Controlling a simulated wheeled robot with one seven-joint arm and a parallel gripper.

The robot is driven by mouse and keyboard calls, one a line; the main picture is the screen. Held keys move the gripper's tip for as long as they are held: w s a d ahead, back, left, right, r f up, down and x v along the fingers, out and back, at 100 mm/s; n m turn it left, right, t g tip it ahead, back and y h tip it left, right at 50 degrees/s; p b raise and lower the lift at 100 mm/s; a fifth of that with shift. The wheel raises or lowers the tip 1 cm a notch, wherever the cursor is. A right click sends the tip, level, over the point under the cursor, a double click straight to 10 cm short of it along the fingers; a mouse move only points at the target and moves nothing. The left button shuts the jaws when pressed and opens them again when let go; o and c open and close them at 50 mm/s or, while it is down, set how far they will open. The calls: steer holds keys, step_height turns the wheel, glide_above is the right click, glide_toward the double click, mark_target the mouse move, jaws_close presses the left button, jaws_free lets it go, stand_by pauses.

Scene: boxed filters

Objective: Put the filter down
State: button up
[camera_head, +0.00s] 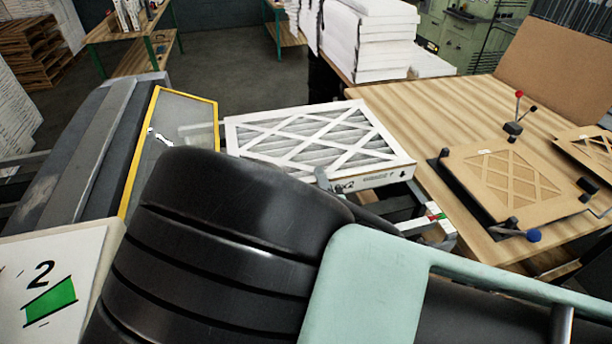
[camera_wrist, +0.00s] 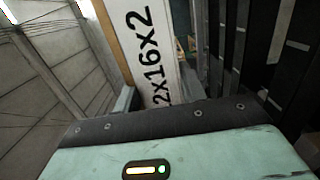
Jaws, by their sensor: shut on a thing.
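A white-framed filter (camera_head: 265,165) with a diamond lattice over grey pleats lies roughly flat in the middle of the head view, between the yellow-framed machine and the wooden table. My gripper (camera_head: 326,182) is shut on its near edge; my dark arm hides much of the grip. In the wrist view, the filter's white side (camera_wrist: 147,45) shows the print "2x16x2" close beyond the gripper (camera_wrist: 150,108). I cannot tell whether the filter touches a support beneath it.
The wooden table (camera_head: 440,103) at right bears a brown lattice fixture (camera_head: 515,180) with knobbed levers. A stack of white filters (camera_head: 370,40) stands behind. A yellow-framed machine (camera_head: 150,130) is at left, and a sign marked 2 (camera_head: 50,280) is at lower left.

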steer(key=shift+w+f, duration=0.3)
step_height(320, 180, down, 17)
steer(key=b, duration=1.2)
steer(key=shift+f, duration=0.15)
steer(key=shift+f+b, duration=0.4)
steer(key=o, duration=1.1)
steer(key=shift+c, duration=0.2)
steer(key=shift+r, duration=0.1)
